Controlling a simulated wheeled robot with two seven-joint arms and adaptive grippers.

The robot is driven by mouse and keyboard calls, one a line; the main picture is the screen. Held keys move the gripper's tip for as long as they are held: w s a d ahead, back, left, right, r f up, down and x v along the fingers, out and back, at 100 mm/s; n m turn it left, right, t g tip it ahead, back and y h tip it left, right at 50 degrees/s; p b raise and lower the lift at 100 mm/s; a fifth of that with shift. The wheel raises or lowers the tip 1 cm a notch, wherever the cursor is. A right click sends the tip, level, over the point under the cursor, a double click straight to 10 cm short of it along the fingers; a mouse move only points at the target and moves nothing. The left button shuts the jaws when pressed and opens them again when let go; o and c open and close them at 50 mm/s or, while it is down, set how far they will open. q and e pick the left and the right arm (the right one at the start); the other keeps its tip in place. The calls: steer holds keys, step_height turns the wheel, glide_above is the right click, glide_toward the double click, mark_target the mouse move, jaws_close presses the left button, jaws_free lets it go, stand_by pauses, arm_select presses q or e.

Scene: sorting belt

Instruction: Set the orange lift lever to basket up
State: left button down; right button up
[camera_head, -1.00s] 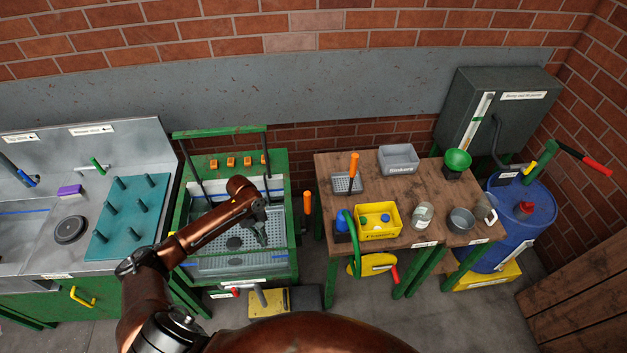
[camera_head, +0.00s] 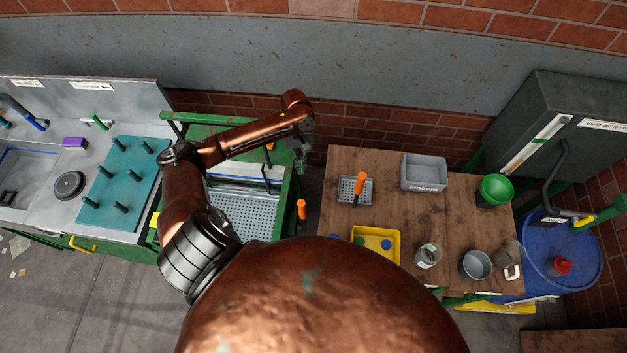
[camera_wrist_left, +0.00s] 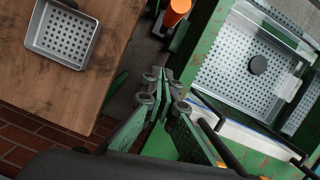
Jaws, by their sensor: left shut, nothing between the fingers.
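The orange lift lever (camera_head: 301,209) stands at the right side of the green wash tank (camera_head: 290,190), in the gap before the wooden table. Its orange grip also shows at the top of the left wrist view (camera_wrist_left: 178,10). A perforated basket (camera_head: 245,212) sits in the tank. My left gripper (camera_head: 301,168) is shut and empty above the tank's right edge, farther back than the lever and apart from it. In the left wrist view its fingertips (camera_wrist_left: 160,75) are together, below the orange grip. My right gripper is not in view.
A teal peg mat (camera_head: 120,190) lies left. A narrow gap separates tank and table.

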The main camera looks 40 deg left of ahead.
arm_select(q)
steer(key=s+d+f+p, duration=0.2)
steer(key=s+d+f, duration=0.2)
steer(key=f, duration=0.5)
steer(key=shift+s+f+p, duration=0.15)
steer(key=shift+s+p, duration=0.15)
steer(key=shift+s, duration=0.85)
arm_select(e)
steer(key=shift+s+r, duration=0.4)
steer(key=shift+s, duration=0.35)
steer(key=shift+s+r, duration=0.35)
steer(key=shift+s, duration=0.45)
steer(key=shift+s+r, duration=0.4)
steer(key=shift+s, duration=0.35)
